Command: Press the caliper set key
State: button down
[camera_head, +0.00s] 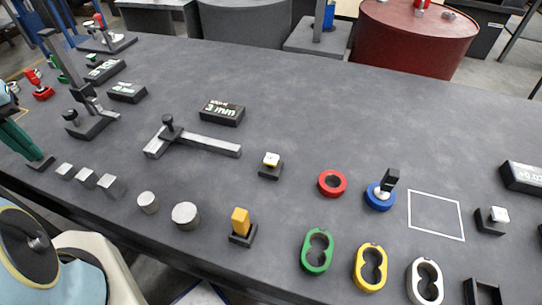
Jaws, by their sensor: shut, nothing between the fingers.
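A caliper (208,144) with a grey beam and a dark knob lies left of the middle of the bench. Behind it is a black display block (222,112) with pale digits, too small to read surely. A small black key box (271,168) with a pale cap stands right of the caliper's beam end; it appears to be the set key. My gripper (40,162), dark green with black tips, is at the far left edge, low by the bench's front edge. It is shut and empty, well apart from the key.
Metal blocks (86,178) and cylinders (186,215) line the front left. A yellow block (240,221) stands before the key. A height gauge (90,124) stands at left. Coloured rings (332,183) and another capped box (491,221) are at right. The bench behind the key is clear.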

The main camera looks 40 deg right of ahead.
aim_at(271, 160)
jog(key=k+j+z, duration=0.15)
jog(key=z, duration=1)
